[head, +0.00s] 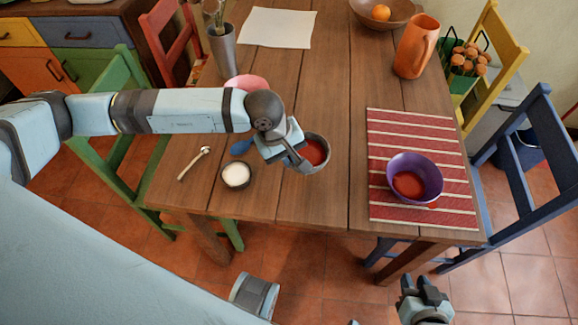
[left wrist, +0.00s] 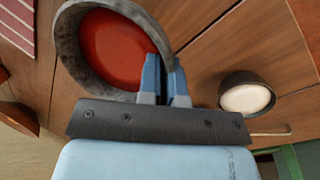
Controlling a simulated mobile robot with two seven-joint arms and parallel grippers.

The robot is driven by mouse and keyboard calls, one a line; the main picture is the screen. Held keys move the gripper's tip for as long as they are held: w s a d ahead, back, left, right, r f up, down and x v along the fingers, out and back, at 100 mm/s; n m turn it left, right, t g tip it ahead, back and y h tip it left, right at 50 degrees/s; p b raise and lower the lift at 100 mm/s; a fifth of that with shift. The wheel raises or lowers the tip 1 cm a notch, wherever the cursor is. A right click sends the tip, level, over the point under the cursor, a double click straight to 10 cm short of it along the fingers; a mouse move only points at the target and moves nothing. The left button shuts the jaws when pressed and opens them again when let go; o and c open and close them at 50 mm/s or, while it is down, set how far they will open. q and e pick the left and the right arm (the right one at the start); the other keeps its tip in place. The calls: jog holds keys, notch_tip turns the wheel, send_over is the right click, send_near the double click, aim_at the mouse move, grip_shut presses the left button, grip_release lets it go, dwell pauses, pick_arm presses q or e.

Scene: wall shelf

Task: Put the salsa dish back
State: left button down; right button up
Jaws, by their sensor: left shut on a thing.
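The salsa dish (head: 324,162), a grey stone-like bowl with red salsa in it, is at the middle of the wooden table. My left gripper (head: 297,158) is shut on its rim at the left side. In the left wrist view the two blue fingers (left wrist: 165,80) pinch the rim of the dish (left wrist: 68,50), and the salsa shows inside. I cannot tell whether the dish touches the table. My right gripper (head: 424,292) is low at the bottom right, in front of the table and away from the dish; its opening is unclear.
A purple bowl (head: 428,172) with red contents stands on a red striped mat (head: 390,125) at the right. A small dark bowl of white stuff (head: 236,175) and a spoon (head: 194,163) are to the left. An orange pitcher (head: 414,50) stands behind the mat. Chairs flank the table.

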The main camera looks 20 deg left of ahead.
pick_arm(q)
jog(key=shift+f, duration=2.25)
jog(key=shift+f, duration=0.15)
jog(key=c, duration=1.3)
grip_release()
